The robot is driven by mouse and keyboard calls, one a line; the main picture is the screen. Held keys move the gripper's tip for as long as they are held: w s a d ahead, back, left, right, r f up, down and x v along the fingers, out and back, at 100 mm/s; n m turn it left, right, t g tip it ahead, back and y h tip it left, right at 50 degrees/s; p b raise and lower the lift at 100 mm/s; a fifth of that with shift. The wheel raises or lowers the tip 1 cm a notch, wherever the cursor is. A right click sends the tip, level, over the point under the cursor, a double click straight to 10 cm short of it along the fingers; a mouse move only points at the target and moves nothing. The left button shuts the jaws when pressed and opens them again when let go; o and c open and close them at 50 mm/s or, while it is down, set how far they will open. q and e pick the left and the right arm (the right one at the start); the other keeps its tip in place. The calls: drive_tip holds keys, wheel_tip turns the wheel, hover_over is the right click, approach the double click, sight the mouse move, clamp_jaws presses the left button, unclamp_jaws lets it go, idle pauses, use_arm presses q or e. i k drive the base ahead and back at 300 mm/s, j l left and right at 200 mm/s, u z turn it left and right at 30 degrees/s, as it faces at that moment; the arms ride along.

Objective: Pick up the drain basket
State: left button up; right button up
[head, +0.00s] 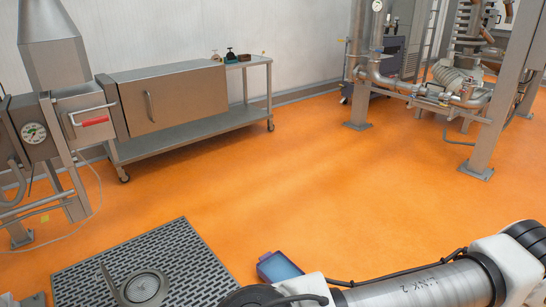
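A round metal piece (143,288), which looks like the drain basket, sits at the dark slotted floor grate (185,250) at the bottom left of the head view. A thin flat metal bar (110,284) stands up at its left side. I cannot tell how deep the round piece sits in the grate. My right arm crosses the bottom right of the view, to the right of the grate. Neither of my grippers shows, so what they hold is hidden.
A blue open box (278,267) lies on the orange floor beside my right arm. A steel wheeled table (195,127) stands at the back, with machinery (35,133) at the left and a pipe frame (425,95) at the right. The middle floor is clear.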

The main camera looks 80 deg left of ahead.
sight(143, 288)
drive_tip(key=k+j+u, duration=0.15)
drive_tip(key=j+u, duration=0.15)
drive_tip(key=u, duration=0.2)
drive_tip(key=j+u, duration=0.3)
drive_tip(key=u, duration=0.15)
drive_tip(key=j+u, duration=0.75)
drive_tip(key=u, duration=0.2)
drive_tip(key=j+u, duration=0.35)
drive_tip(key=u, duration=0.15)
drive_tip(key=i+j+u, duration=0.2)
drive_tip(key=u, duration=0.25)
drive_tip(key=j+u, duration=0.15)
drive_tip(key=u, duration=0.2)
drive_tip(key=i+j+u, duration=0.1)
drive_tip(key=u, duration=0.25)
drive_tip(key=i+z, duration=0.2)
drive_tip(key=z, duration=0.2)
drive_tip(key=i+z, duration=0.2)
drive_tip(key=z, duration=0.2)
drive_tip(key=i+z, duration=0.2)
drive_tip(key=z, duration=0.2)
